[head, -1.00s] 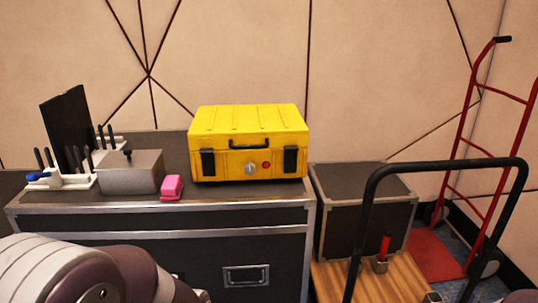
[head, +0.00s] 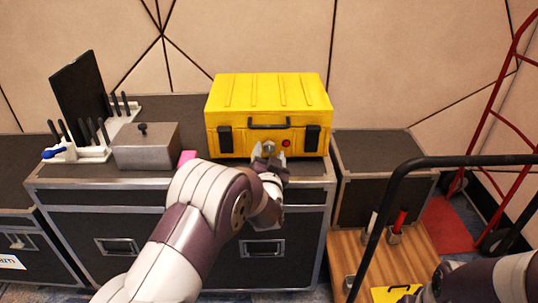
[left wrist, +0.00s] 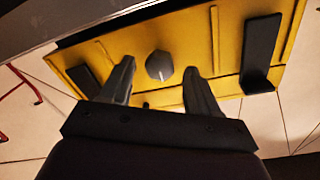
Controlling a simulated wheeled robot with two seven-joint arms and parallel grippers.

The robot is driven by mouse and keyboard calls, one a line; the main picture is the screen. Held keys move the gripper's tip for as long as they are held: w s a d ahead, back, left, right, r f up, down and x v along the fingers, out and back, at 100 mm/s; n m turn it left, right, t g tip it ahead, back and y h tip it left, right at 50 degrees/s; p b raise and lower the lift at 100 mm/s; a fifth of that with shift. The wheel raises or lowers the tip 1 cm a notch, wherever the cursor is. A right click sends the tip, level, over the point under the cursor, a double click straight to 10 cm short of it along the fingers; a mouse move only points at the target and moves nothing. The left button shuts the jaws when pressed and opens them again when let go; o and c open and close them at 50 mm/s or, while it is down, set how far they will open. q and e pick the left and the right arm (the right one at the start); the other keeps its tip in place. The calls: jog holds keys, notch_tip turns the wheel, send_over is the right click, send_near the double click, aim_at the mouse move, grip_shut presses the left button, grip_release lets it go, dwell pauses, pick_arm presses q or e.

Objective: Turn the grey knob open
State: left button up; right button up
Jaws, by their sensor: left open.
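The yellow case (head: 268,100) stands on the black flight case, its front facing me. The grey knob (head: 269,147) is on its front face, left of a small red button (head: 287,142). My left gripper (head: 268,157) is open in front of the knob. In the left wrist view, the knob (left wrist: 159,65) shows round with a pale line on it, between the fingertips of the open left gripper (left wrist: 160,75). The fingers look apart from the knob; how far in front of it they are I cannot tell. My right gripper is not in view; only part of my right arm shows at the lower right.
A grey metal box (head: 146,147) and a pink object (head: 187,156) stand left of the yellow case. A black cart handle (head: 440,162) rises at the right, with a wooden platform (head: 345,250) below. A red hand truck (head: 500,120) stands behind.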

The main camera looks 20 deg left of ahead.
pick_arm(q)
jog(key=shift+x, duration=0.8)
jog(key=shift+c, duration=0.2)
jog(key=c, duration=1)
